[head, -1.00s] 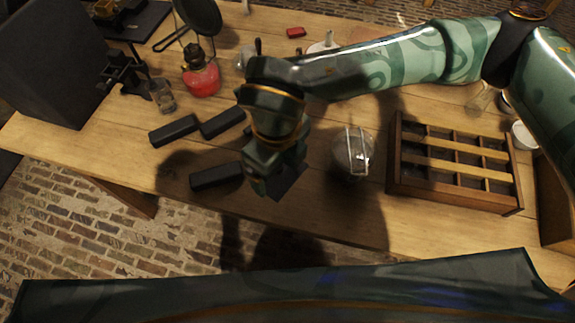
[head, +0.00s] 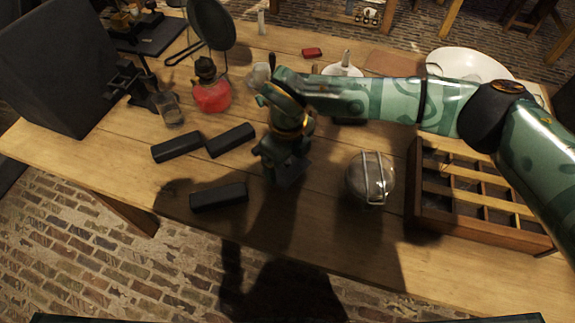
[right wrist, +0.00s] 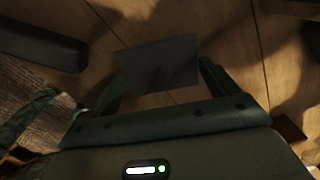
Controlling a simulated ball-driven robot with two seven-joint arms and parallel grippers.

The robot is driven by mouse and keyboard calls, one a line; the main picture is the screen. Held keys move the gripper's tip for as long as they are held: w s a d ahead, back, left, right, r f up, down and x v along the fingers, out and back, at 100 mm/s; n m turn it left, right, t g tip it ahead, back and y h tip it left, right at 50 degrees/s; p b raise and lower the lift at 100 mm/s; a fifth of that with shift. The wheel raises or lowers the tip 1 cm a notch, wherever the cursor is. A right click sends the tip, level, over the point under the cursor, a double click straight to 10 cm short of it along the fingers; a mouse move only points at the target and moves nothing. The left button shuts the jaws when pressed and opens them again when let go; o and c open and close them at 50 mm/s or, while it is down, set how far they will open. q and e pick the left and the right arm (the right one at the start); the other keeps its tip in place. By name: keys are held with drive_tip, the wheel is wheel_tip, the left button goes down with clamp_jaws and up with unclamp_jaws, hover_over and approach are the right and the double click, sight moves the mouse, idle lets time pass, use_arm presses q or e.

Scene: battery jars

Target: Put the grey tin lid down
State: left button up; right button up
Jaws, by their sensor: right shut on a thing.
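The grey tin lid (head: 294,170) is a flat, dark grey square plate. It shows at the tip of my right gripper (head: 278,168) in the head view, over the middle of the wooden table. In the right wrist view the lid (right wrist: 157,64) lies between the two fingertips of my right gripper (right wrist: 160,84), which is shut on its edges. I cannot tell how high the lid is above the table. My left gripper is not in view.
Three black blocks (head: 218,197) lie left of the gripper. A glass jar with a wire handle (head: 370,178) stands to the right, before a wooden compartment tray (head: 428,213). A red lamp (head: 212,95) stands at back left. Bare table lies around the gripper.

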sight(287, 163)
wheel_tip(287, 163, down, 3)
drive_tip(key=shift+r, duration=0.3)
drive_tip(key=o, duration=0.8)
wheel_tip(287, 163, up, 12)
drive_tip(key=p, duration=0.2)
drive_tip(key=shift+p, duration=0.4)
drive_tip(key=shift+s, duration=0.1)
